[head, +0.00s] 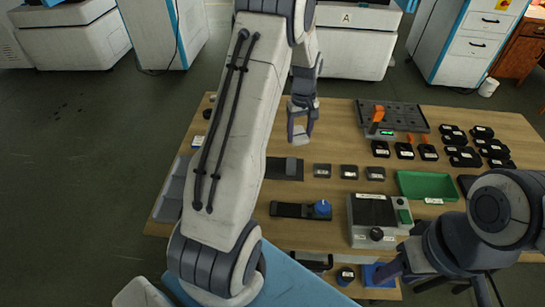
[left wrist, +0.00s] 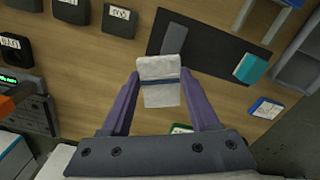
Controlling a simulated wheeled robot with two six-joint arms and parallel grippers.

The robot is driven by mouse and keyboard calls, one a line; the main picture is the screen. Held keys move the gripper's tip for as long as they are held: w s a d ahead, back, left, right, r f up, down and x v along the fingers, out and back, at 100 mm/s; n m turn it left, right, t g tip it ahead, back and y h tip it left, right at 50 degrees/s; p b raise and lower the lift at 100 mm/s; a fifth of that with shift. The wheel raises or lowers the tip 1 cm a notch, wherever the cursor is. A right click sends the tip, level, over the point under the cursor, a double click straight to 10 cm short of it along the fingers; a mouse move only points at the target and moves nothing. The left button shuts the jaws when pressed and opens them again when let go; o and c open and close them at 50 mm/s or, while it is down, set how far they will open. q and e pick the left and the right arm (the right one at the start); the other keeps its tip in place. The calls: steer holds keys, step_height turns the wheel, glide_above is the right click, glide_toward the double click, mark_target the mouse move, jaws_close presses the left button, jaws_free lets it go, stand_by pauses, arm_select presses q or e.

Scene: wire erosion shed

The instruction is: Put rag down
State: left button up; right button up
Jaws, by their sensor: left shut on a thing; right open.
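The rag (left wrist: 158,94) is white with a dark blue stripe, seen in the left wrist view. My left gripper (left wrist: 160,92) is shut on it, with the rag between its two purple fingers. The rag appears to be held above the wooden table.
The table (head: 345,130) has a black mat (left wrist: 222,42) with a grey piece on it and a teal block (left wrist: 251,68) at its edge.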

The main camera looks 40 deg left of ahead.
arm_select(q)
steer(key=s+a+f, duration=0.2)
steer(key=s+a+f+p, duration=0.1)
steer(key=s+a+f, duration=0.1)
steer(key=s+a, duration=0.1)
steer(key=s+a+f, duration=0.2)
steer(key=s, duration=0.1)
steer(key=shift+a+f+p, duration=0.2)
steer(key=shift+f+p, duration=0.15)
steer(key=shift+p, duration=0.05)
step_height(320, 180, down, 3)
steer(key=shift+s+f+p, duration=0.15)
steer(key=shift+p, duration=0.15)
steer(key=shift+f, duration=0.3)
steer(key=shift+f, duration=0.2)
steer(key=o, duration=1.3)
